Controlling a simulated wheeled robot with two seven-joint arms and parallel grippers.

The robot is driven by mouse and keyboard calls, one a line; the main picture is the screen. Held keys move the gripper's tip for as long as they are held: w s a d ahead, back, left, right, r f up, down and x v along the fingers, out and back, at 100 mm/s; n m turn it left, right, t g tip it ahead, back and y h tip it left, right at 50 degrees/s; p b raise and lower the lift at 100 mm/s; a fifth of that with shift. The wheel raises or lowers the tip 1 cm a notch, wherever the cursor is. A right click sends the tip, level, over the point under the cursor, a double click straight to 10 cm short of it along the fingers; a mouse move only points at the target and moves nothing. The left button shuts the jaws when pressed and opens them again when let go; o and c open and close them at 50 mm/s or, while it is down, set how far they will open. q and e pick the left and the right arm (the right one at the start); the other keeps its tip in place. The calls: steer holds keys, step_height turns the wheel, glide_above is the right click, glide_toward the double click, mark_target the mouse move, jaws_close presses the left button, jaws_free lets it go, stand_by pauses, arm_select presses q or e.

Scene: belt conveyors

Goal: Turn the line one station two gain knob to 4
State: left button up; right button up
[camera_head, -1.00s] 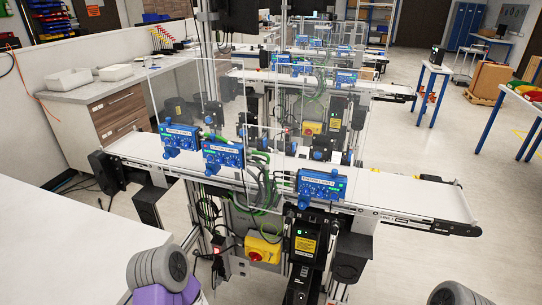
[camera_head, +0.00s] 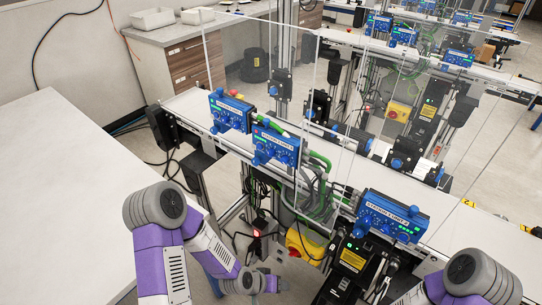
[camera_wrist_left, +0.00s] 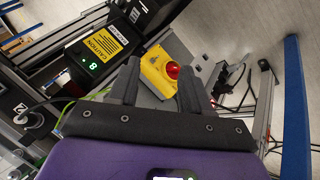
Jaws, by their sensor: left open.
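Three blue station boxes with knobs sit along the near conveyor in the head view: a left one (camera_head: 230,112), a middle one (camera_head: 276,145) and a right one (camera_head: 392,217). Their labels are too small to read surely, so I cannot tell which is line one station two or where its gain knob points. My left gripper (camera_head: 274,284) is low at the bottom of the head view, below the boxes and apart from them. In the left wrist view its two black fingers (camera_wrist_left: 160,66) are spread with nothing between them. My right gripper is out of view.
A yellow switch box with a red button (camera_wrist_left: 158,72) lies beyond my left fingers. A black drive unit with a caution label (camera_wrist_left: 100,48) is beside it. A white table (camera_head: 70,190) fills the left.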

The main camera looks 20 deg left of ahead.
arm_select(q)
steer(key=w+a+r+m+t, duration=0.1)
steer(key=w+a+r+t, duration=0.15)
steer(key=w+r, duration=0.35)
steer(key=w+a+r+t, duration=0.2)
steer(key=w+r+t, duration=0.15)
steer(key=r, duration=0.55)
steer(key=m+t+h+p, duration=0.1)
steer(key=m+t+p, duration=0.1)
steer(key=m+t, duration=0.35)
glide_toward(283, 162)
steer(key=w, duration=0.1)
steer(key=shift+t, duration=0.45)
steer(key=x, duration=0.2)
steer(key=b+x, duration=0.1)
steer(key=x, duration=0.4)
steer(key=shift+w+d+f, duration=0.15)
steer(key=shift+d+f, duration=0.1)
steer(key=shift+f, duration=0.1)
jaws_close()
